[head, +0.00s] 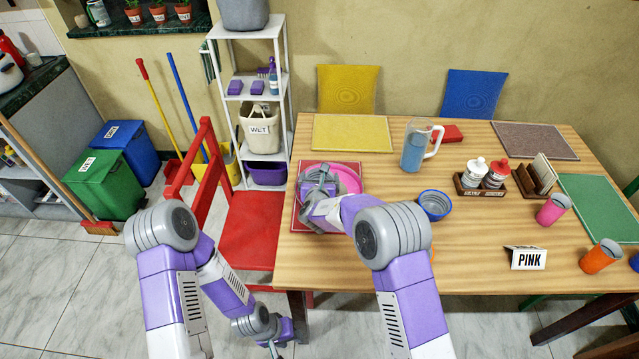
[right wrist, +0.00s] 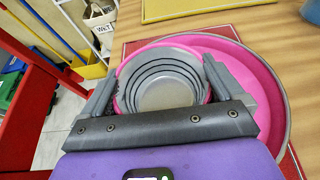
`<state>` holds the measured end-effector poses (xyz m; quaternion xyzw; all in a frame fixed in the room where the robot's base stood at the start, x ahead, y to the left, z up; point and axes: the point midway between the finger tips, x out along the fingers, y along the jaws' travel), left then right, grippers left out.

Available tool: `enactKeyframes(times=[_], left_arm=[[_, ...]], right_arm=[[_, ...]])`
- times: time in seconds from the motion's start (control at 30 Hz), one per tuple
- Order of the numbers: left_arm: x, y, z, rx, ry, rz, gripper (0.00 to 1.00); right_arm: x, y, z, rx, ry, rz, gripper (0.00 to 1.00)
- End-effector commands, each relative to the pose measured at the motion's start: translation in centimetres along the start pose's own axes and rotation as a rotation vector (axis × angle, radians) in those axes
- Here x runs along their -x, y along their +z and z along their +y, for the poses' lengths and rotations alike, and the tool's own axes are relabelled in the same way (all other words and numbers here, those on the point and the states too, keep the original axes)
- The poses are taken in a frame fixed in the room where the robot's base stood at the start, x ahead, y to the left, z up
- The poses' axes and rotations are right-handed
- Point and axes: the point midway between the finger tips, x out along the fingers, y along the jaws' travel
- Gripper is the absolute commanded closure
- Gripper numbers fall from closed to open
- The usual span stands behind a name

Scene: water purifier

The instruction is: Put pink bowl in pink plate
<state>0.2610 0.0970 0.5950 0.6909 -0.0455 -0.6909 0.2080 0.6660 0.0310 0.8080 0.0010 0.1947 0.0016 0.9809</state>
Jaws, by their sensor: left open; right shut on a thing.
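The pink plate (head: 348,177) lies on a red placemat (head: 301,219) at the table's left end; it also shows in the right wrist view (right wrist: 268,88). My right gripper (head: 320,182) is over the plate's left part. In the right wrist view, my right gripper (right wrist: 160,85) is shut on the pink bowl (right wrist: 168,92), with a finger at either side. The bowl is upright, grey inside with dark rings, and over the plate's left side. I cannot tell whether its base touches the plate. My left gripper (head: 276,345) is open, empty and low beside the table.
A blue bowl (head: 434,204) and a water pitcher (head: 416,146) stand right of the plate. A red chair (head: 248,232) is at the table's left edge, with a white shelf (head: 285,95) behind.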

Motion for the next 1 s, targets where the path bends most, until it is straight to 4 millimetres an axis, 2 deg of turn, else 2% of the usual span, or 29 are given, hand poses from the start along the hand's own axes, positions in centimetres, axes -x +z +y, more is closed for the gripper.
enactKeyframes(times=[0.07, 0.43, 0.47, 0.5, 0.83, 1.0], left_arm=[[-0.3, 0.0, -0.1, 0.000, 0.000, 0.000, 0.57], [-0.7, 0.0, -0.3, 0.000, 0.000, 0.000, 0.57], [-0.7, 0.0, -0.2, 0.000, 0.000, 0.000, 0.57], [-0.6, 0.0, -0.2, 0.000, 0.000, 0.000, 0.57], [-0.1, 0.0, 0.0, 0.000, 0.000, 0.000, 0.57], [0.2, 0.0, 0.1, 0.000, 0.000, 0.000, 0.57]], right_arm=[[-0.3, -0.8, 0.0, 0.001, 0.001, -0.001, 0.37], [-0.4, -1.0, 0.0, 0.000, 0.001, -0.002, 0.37], [-0.4, -1.0, 0.0, 0.000, 0.001, -0.001, 0.03], [-0.4, -1.0, 0.0, 0.000, 0.001, -0.001, 0.00], [-0.2, -0.6, 0.0, 0.000, 0.000, 0.000, 0.00], [1.9, -0.6, 0.1, 0.000, 0.001, 0.001, 0.00]])
